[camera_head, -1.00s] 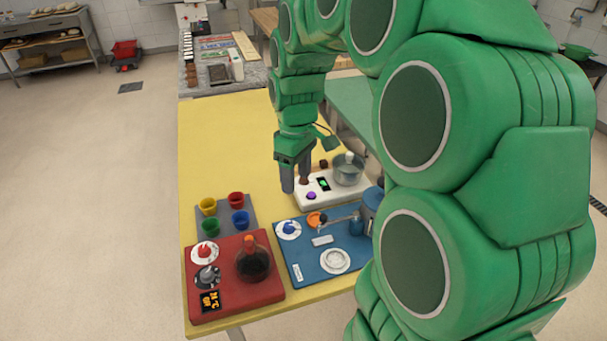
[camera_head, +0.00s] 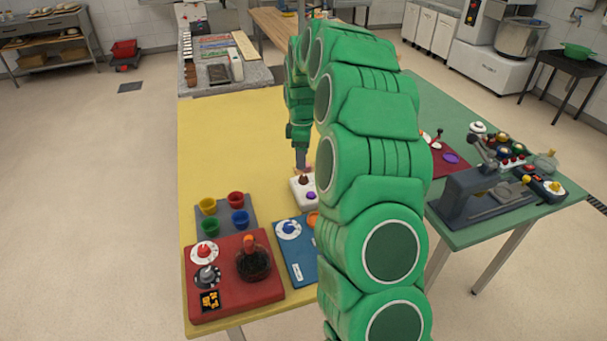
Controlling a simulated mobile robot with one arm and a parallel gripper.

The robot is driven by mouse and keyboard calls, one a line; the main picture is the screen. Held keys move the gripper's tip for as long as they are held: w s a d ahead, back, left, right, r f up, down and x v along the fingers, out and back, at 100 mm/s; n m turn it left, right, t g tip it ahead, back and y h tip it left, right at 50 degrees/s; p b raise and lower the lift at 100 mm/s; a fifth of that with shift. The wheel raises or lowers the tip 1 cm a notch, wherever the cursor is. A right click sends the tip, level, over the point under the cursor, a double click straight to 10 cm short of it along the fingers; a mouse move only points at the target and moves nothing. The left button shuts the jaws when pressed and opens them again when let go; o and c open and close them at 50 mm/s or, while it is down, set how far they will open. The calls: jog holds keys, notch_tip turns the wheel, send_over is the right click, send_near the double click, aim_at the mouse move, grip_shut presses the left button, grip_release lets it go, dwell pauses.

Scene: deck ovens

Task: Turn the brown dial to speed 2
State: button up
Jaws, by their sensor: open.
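The brown dial (camera_head: 303,179) stands on the left end of a white device (camera_head: 297,192), with a purple knob (camera_head: 310,195) in front of it. My green arm hides the rest of the device, including any display or speed reading. My gripper (camera_head: 301,162) points down just behind the brown dial. It is small and partly edge-on here. It is open, and I see nothing held in it. I cannot tell how large the gap between its fingers and the dial is.
Left of my arm are a blue board (camera_head: 298,262), a red station (camera_head: 228,303) with a dark flask (camera_head: 254,262), and a grey tray (camera_head: 222,213) of coloured cups. The yellow tabletop (camera_head: 230,135) behind is clear. A green table (camera_head: 450,115) with machines stands right.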

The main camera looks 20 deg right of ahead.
aim_at(304, 177)
jog(key=shift+w+d+f, duration=0.4)
jog(key=shift+w+f, duration=0.1)
jog(key=shift+f, duration=3.9)
jog(key=c, duration=1)
